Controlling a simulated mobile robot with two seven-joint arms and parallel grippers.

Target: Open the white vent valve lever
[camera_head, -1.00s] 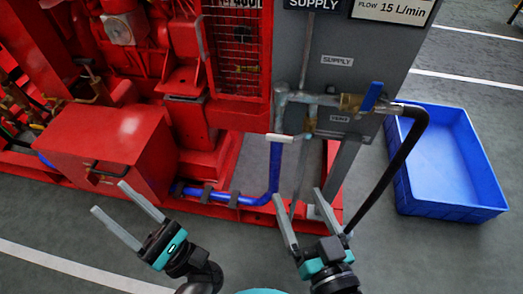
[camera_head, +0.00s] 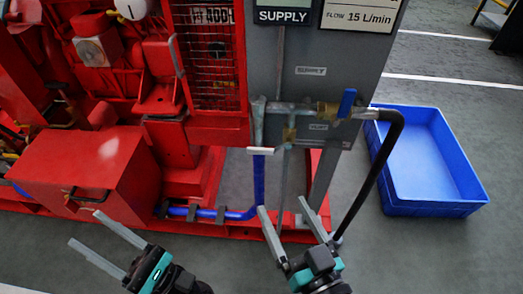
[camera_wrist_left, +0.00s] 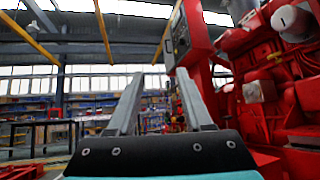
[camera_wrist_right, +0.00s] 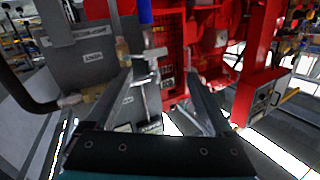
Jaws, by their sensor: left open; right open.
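The white vent lever (camera_head: 260,150) is a short, roughly level bar at the top of the blue pipe, left of the brass vent valve (camera_head: 289,133) and its label. It also shows in the right wrist view (camera_wrist_right: 155,53), where the panel labels are upside down. My right gripper (camera_head: 283,206) is open and empty, below and slightly right of the lever in the head view, apart from it. My left gripper (camera_head: 85,227) is open and empty in front of the red box, far left of the lever. The left wrist view does not show the lever.
A blue supply lever (camera_head: 347,102) stands upright at the right of the piping. A black hose (camera_head: 384,155) hangs down from the pipe end. The grey panel (camera_head: 340,70) backs the valves. A blue bin (camera_head: 430,208) sits on the floor at right. A red box (camera_head: 90,165) stands at left.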

